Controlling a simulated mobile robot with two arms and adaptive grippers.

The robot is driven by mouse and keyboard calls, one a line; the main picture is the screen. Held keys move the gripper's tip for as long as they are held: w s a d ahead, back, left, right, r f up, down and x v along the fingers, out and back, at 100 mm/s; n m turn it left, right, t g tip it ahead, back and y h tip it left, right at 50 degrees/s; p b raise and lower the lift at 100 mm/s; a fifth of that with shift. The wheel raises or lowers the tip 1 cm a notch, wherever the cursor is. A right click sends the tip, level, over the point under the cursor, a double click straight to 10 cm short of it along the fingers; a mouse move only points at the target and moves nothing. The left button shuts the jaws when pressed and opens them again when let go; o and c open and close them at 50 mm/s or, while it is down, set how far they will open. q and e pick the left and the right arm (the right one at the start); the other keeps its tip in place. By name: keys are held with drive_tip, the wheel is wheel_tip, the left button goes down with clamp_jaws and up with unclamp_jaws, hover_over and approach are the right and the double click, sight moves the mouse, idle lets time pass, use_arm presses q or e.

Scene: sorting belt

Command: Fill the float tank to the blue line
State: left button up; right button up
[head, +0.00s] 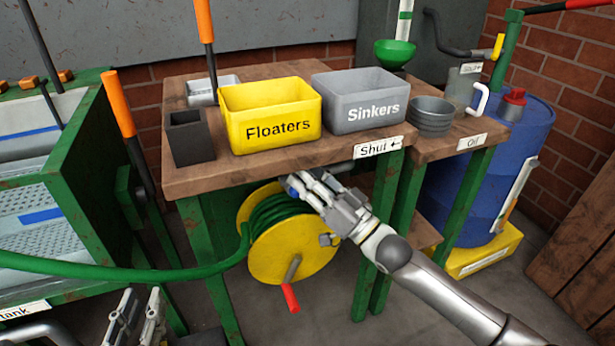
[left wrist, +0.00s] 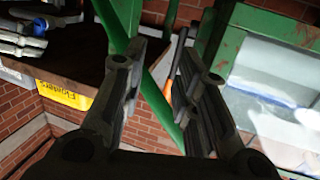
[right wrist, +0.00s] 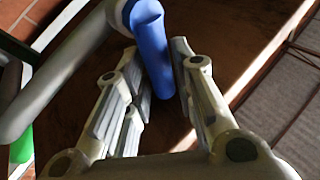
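The float tank (head: 72,140) is a green-framed, clear-sided tank at the left of the head view. A blue line (head: 40,215) shows on it, with pale contents around it; the exact water level is hard to tell. The tank also shows in the left wrist view (left wrist: 215,38). A blue-handled valve lever (right wrist: 150,45) on a grey pipe (right wrist: 50,80) sits below the bench edge. My right gripper (head: 300,184) is there, open, with the blue handle between its fingertips. My left gripper (head: 140,318) is open and empty, low beside the tank.
A green hose (head: 130,273) runs from the yellow reel (head: 290,255) leftward across the tank front. The bench (head: 210,180) carries a yellow Floaters bin (head: 235,105), a grey Sinkers bin (head: 335,95) and a "Shut" label (head: 378,148). A blue drum (head: 520,160) stands at right.

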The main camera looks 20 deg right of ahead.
clamp_jaws()
use_arm(q)
drive_tip(key=s+a+f+g+y+p, duration=0.25)
drive_tip(key=s+f+g, duration=0.4)
drive_tip(key=f, duration=0.35)
drive_tip(key=s+a+f+g+p, duration=0.1)
drive_tip(key=s+a+g+p, duration=0.1)
drive_tip(key=s, duration=0.3)
drive_tip(key=s+a+f+g+y+p, duration=0.1)
drive_tip(key=s+a+f+g+p, duration=0.1)
drive_tip(key=s+g, duration=0.2)
drive_tip(key=shift+s+f+n+p, duration=0.2)
drive_tip(key=shift+s+n+p, duration=0.15)
drive_tip(key=shift+s, duration=0.2)
use_arm(e)
drive_tip(key=n+g, duration=0.1)
drive_tip(key=a+n, duration=0.1)
drive_tip(key=n, duration=0.1)
drive_tip(key=n+g, duration=0.1)
drive_tip(key=shift+a+r+g, duration=0.3)
use_arm(q)
drive_tip(key=shift+g, duration=0.25)
use_arm(e)
drive_tip(key=shift+f, duration=0.1)
